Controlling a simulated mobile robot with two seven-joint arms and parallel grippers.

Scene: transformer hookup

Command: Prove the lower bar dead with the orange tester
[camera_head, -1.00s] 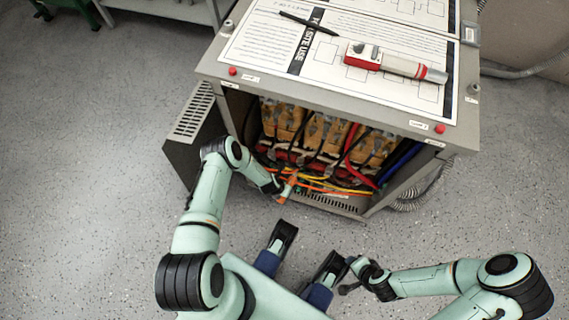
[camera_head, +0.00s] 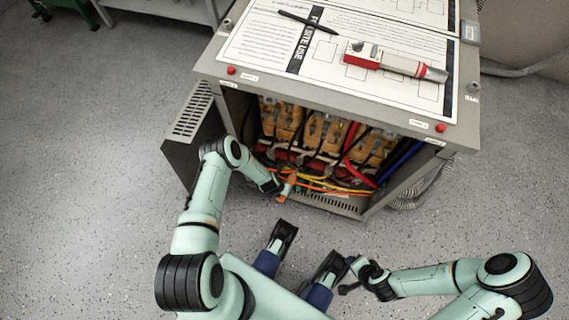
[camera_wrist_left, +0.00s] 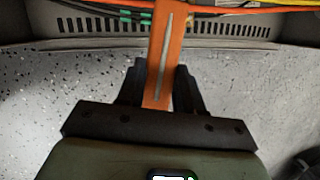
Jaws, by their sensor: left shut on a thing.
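The orange tester (camera_wrist_left: 165,55) is held in my left gripper (camera_wrist_left: 160,90), which is shut on it in the left wrist view. Its far end runs up toward the wires, and its tip is out of that view. In the head view the tester (camera_head: 287,187) shows as a small orange piece at the front opening of the open cabinet (camera_head: 205,68), beside my left gripper (camera_head: 277,187). The lower bar cannot be clearly made out among the wires. My right gripper (camera_head: 347,290) is low at the right, away from the cabinet; its jaws are too small to read.
Coils (camera_head: 325,132) and red, blue, yellow and orange cables fill the cabinet. A side panel (camera_head: 186,140) stands out at its left. A red and grey tool (camera_head: 395,62) and a black pen (camera_head: 308,22) lie on the printed sheet on top. The floor in front is clear.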

